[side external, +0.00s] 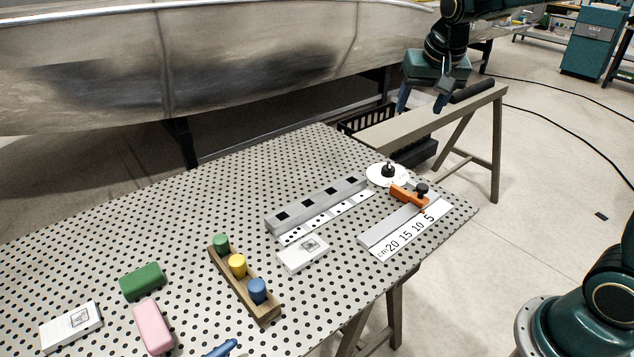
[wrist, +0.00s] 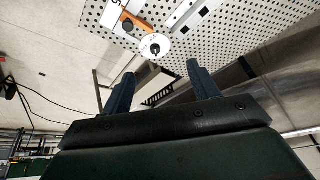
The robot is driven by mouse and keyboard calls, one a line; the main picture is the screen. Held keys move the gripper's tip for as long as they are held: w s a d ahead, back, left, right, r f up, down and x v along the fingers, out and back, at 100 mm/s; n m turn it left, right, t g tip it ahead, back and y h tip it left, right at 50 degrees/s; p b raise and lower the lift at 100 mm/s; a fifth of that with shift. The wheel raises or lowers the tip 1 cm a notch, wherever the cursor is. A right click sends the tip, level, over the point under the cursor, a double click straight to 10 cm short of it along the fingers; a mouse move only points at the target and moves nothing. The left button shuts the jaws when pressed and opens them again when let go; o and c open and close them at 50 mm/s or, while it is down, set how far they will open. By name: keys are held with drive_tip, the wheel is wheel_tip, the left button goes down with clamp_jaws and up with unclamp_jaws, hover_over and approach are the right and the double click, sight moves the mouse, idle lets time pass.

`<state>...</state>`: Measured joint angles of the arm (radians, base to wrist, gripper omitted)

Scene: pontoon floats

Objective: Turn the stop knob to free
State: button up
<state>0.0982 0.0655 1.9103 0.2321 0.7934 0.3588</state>
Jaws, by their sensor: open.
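A round white dial (side external: 374,178) with a black knob (side external: 388,170) sits near the far right corner of the perforated table. Its markings are too small to read. In the wrist view the dial (wrist: 162,40) and its knob (wrist: 155,49) show ahead of my fingertips. Beside it, an orange stop (side external: 407,196) with its own dark knob (side external: 422,188) sits on a grey bar along a cm scale (side external: 407,236); the orange stop also shows in the wrist view (wrist: 136,21). My gripper (side external: 423,103) is open and empty, above and beyond the dial, touching nothing.
A grey rail (side external: 318,204) with dark square holes lies left of the dial. A wooden rack (side external: 243,287) holds green, yellow and blue pegs. Green (side external: 141,281) and pink (side external: 152,326) blocks lie front left. A beam trestle (side external: 455,108) stands behind the table.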

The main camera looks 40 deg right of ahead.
drive_tip(key=w+d+f+m+g+h, duration=0.1)
drive_tip(key=w+d+f+m, duration=0.2)
drive_tip(key=w+d+f, duration=0.45)
drive_tip(key=m+g+h, duration=0.1)
drive_tip(key=m, duration=0.2)
approach(388, 165)
drive_tip(key=v, duration=0.3)
drive_tip(key=shift+s+a+r, duration=0.1)
drive_tip(key=shift+r, duration=0.25)
drive_tip(key=shift+f, duration=0.15)
drive_tip(key=x, duration=1.3)
drive_tip(key=shift+f, duration=0.2)
drive_tip(key=c, duration=1)
drive_tip(key=shift+o, duration=0.2)
